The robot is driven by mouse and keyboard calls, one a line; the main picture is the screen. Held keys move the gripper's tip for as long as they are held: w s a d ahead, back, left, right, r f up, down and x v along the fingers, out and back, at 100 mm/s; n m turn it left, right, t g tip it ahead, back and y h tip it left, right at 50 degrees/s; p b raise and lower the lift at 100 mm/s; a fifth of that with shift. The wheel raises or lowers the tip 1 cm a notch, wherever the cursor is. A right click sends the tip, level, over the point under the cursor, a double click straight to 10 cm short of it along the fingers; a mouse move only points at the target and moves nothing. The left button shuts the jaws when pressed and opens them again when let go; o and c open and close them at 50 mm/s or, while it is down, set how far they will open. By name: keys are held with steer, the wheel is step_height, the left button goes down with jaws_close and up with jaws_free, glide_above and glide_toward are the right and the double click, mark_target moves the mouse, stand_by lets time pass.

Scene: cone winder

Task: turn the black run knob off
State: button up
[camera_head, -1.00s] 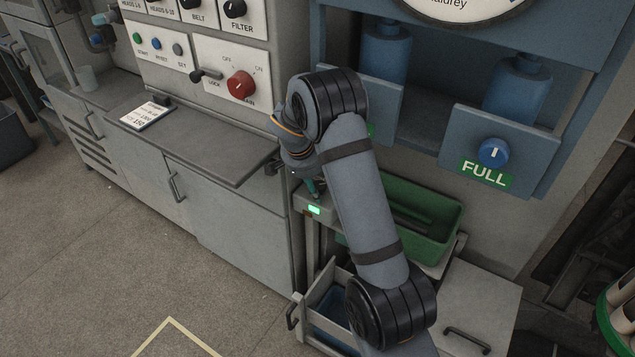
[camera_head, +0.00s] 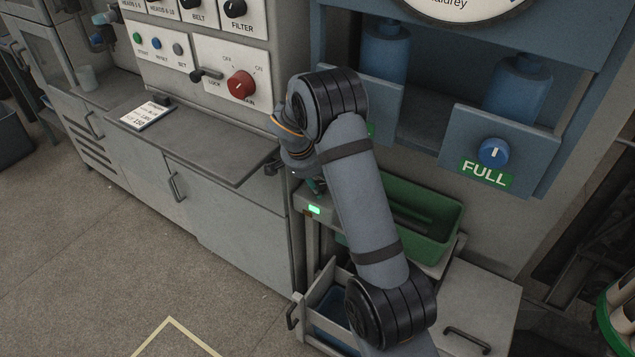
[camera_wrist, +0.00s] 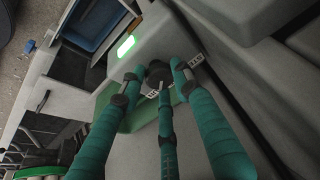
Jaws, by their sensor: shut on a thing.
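The black run knob (camera_wrist: 158,71) sits on a pale grey housing in the wrist view, with small white labels beside it that I cannot read. My gripper (camera_wrist: 156,84) has three green-wrapped fingers closed around the knob, one on the left, one on the right and one in the middle. The fingertips cover part of the knob, and I cannot make out where it points. In the head view my arm hides the knob, and only a bit of a green finger (camera_head: 318,186) shows below the wrist.
A lit green lamp (camera_head: 314,209) is on the housing near the gripper; it also shows in the wrist view (camera_wrist: 126,46). A green tray (camera_head: 440,238) is right of my arm. A grey counter (camera_head: 215,146) and a panel with a red knob (camera_head: 241,85) are to the left.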

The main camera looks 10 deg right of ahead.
steer(key=shift+d+n+b, duration=0.1)
steer(key=shift+n+b, duration=0.3)
steer(key=shift+b, duration=0.05)
steer(key=shift+d+n+t+y+b, duration=0.1)
steer(key=shift+n+t+y+b, duration=0.2)
steer(key=shift+n+b, duration=0.5)
steer(key=shift+d+r+n+t+y, duration=0.15)
steer(key=shift+n+y, duration=0.2)
steer(key=shift+n, duration=0.5)
steer(key=shift+a+n+t+y, duration=0.15)
steer(key=shift+n+y, duration=0.2)
steer(key=shift+n, duration=0.5)
steer(key=shift+w, duration=0.1)
steer(key=o, duration=0.8)
steer(key=shift+c, duration=0.2)
steer(key=o, duration=0.4)
steer(key=v, duration=0.7)
steer(key=shift+s+r, duration=0.15)
steer(key=shift+s, duration=0.1)
